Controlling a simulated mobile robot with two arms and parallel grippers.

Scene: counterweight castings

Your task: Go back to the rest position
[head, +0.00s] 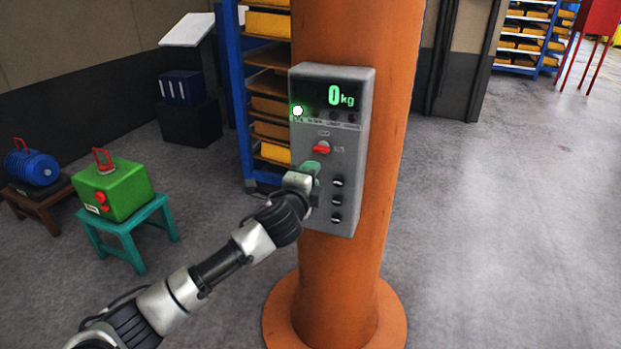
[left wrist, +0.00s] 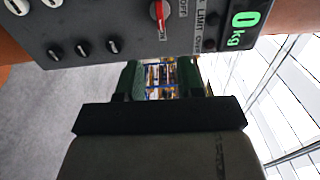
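My left arm comes in from the lower left in the head view. Its gripper (head: 310,170) is in front of the grey control box, just below the red switch (head: 321,149). In the left wrist view, my left gripper (left wrist: 162,72) has its two green fingers apart, with only distant shelves between them, so it is open and empty. The control box (head: 350,165) is fixed on an orange column (head: 395,100). I cannot tell whether the fingers touch the box. My right gripper is in neither view.
The column's round base (head: 390,325) stands on the floor. A blue rack (head: 237,90) is behind it. A green casting (head: 120,190) sits on a teal stool (head: 150,215), and a blue one (head: 35,168) on a brown stool. The floor (head: 500,220) to the right is clear.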

